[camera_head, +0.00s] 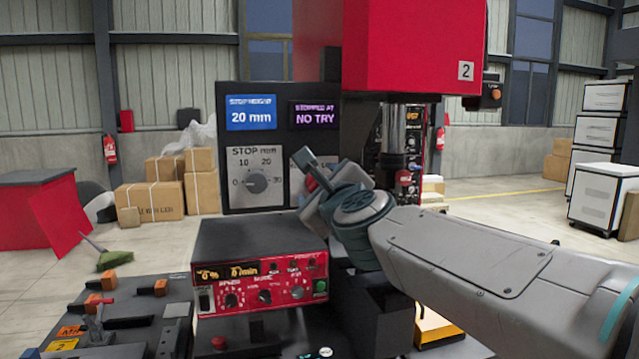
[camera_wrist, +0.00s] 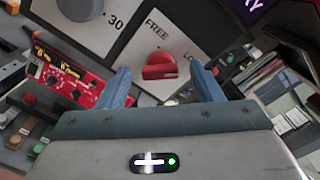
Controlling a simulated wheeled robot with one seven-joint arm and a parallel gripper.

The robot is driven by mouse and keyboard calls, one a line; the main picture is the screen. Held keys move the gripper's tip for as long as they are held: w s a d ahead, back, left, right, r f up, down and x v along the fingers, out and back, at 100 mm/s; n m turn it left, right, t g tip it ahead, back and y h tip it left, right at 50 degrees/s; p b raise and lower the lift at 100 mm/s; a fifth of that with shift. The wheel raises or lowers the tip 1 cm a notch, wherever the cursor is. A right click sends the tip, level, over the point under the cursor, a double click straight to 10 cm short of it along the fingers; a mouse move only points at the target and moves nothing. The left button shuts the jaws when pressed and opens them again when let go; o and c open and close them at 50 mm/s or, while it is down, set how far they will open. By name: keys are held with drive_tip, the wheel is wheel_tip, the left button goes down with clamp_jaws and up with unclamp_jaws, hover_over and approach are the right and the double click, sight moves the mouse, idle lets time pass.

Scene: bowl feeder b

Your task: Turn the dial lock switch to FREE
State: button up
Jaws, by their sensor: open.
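The dial lock switch (camera_wrist: 159,67) is a red knob on a pale plate (camera_wrist: 185,40) marked FREE at the upper left and LO... at the right. Its pointing direction is not clear. In the head view the red knob (camera_head: 312,184) shows only in part behind my gripper (camera_head: 318,168). In the wrist view my open gripper (camera_wrist: 161,78) has one blue-grey finger on each side below the knob. Nothing is held between them. Contact with the knob cannot be told.
The STOP mm dial (camera_head: 256,183) is left of the lock plate on the same black panel. A red control box (camera_head: 262,284) stands below. A large red machine head (camera_head: 412,45) hangs above right, over a metal column (camera_head: 403,130).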

drive_tip(key=shift+w+a, duration=0.1)
drive_tip(key=shift+w, duration=0.25)
drive_tip(key=c, duration=1)
